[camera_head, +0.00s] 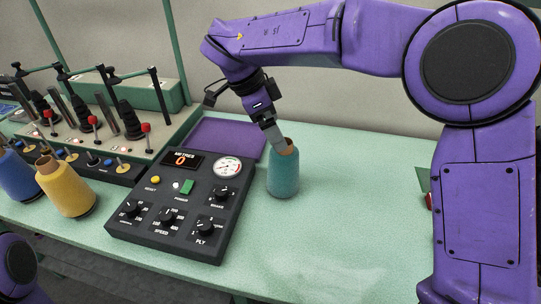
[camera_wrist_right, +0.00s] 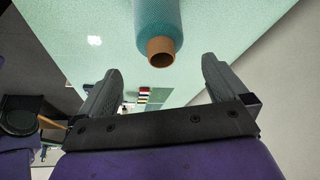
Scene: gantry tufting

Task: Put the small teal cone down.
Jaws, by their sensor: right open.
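The small teal cone (camera_head: 283,176) stands upright on the pale green table, just right of the dark control panel. Its brown tube end shows at the top. My right gripper (camera_head: 276,143) comes down at its top in the head view, where a finger overlaps the tube end. In the right wrist view the teal cone (camera_wrist_right: 157,22) lies ahead, between the lines of the two spread fingers of my right gripper (camera_wrist_right: 160,75), with visible gaps on both sides. The right gripper is open and holds nothing. My left gripper is out of view.
The control panel (camera_head: 152,221) with dials stands close left of the cone. A purple mat (camera_head: 225,138) lies behind it. A yellow cone (camera_head: 66,190) and a blue cone (camera_head: 16,176) stand at left, before a rack of spindles (camera_head: 100,130). The table right of the teal cone is clear.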

